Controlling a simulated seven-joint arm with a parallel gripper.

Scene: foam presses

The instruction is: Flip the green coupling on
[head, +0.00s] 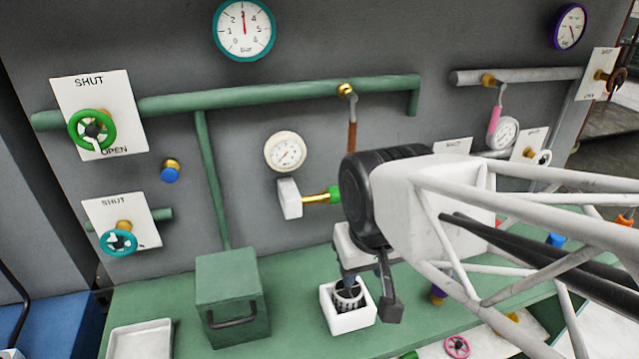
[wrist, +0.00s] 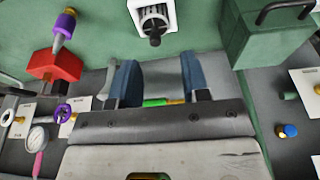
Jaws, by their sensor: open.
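The green coupling (head: 334,193) sits on a short brass pipe that runs right from a white block (head: 290,198) under a cream gauge on the grey panel. My arm's black wrist joint hides whatever is to its right. In the wrist view the green coupling (wrist: 155,102) shows between my blue-grey fingers, just above the gripper body, which covers its lower side. My gripper (head: 369,297) points down in front of the panel, below and right of the coupling. My gripper (wrist: 160,78) is open and empty. I cannot tell that it touches anything.
A white holder (head: 350,320) with a dark ribbed part stands on the green bench below my gripper. A green box (head: 232,298) with a handle stands left of it. A brown lever (head: 352,136) hangs from the green pipe above. A red part (wrist: 55,65) with a purple knob shows in the wrist view.

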